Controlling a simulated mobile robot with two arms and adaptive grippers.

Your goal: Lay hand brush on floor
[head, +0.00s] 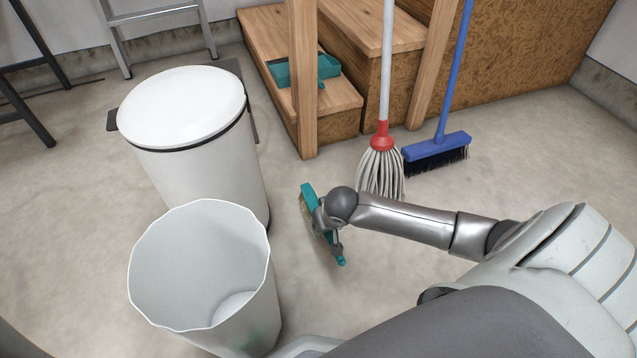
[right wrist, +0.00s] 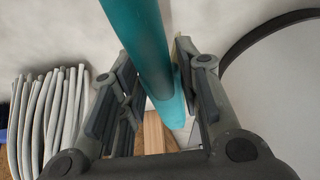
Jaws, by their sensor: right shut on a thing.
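The teal hand brush (head: 308,193) is in my right gripper (head: 327,228), in front of the stairs and to the right of the bins in the head view. Its long side slants from upper left to lower right, with pale bristles partly showing on the left. In the right wrist view the teal handle (right wrist: 142,45) runs between the two grey fingers (right wrist: 160,105). The bare concrete floor (head: 400,258) lies below the brush. I cannot tell whether the brush touches it. My left gripper is not in view.
An open white bin (head: 150,262) and a lidded white bin (head: 195,165) stand left of the brush. A mop (head: 381,165) and blue broom (head: 437,147) lean at the wooden stairs (head: 345,108). A teal dustpan (head: 283,73) lies on a step. Floor around the brush is clear.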

